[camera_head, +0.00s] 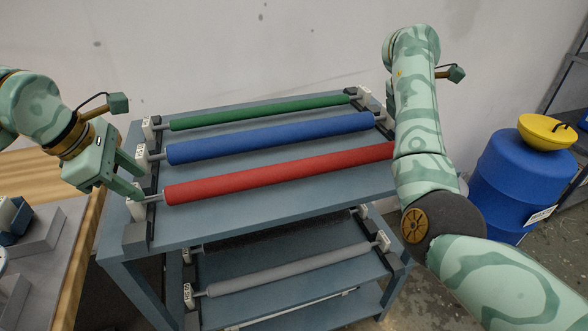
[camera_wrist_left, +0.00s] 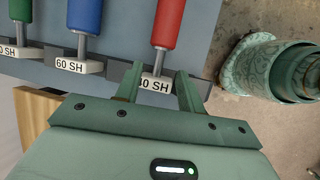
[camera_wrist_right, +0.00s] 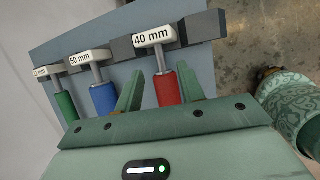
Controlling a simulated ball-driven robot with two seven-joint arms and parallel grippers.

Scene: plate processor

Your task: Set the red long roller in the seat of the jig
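The red long roller (camera_head: 280,173) lies on the front supports of the rack's top shelf. Its end by a "40 SH" label shows in the left wrist view (camera_wrist_left: 167,22), and its end by a "40 mm" label shows in the right wrist view (camera_wrist_right: 166,88). My left gripper (camera_head: 130,190) is open at the roller's left end, its fingers (camera_wrist_left: 158,88) either side of the shaft and label. My right gripper (camera_wrist_right: 162,90) is open, its fingers either side of the red roller's right end. In the head view my right arm hides it. I cannot identify the jig.
Blue (camera_head: 270,138) and green (camera_head: 260,113) rollers lie behind the red one. A grey roller (camera_head: 290,269) rests on the lower shelf. A bench with grey blocks (camera_head: 35,235) stands at left. A blue barrel (camera_head: 515,180) with a yellow top stands at right.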

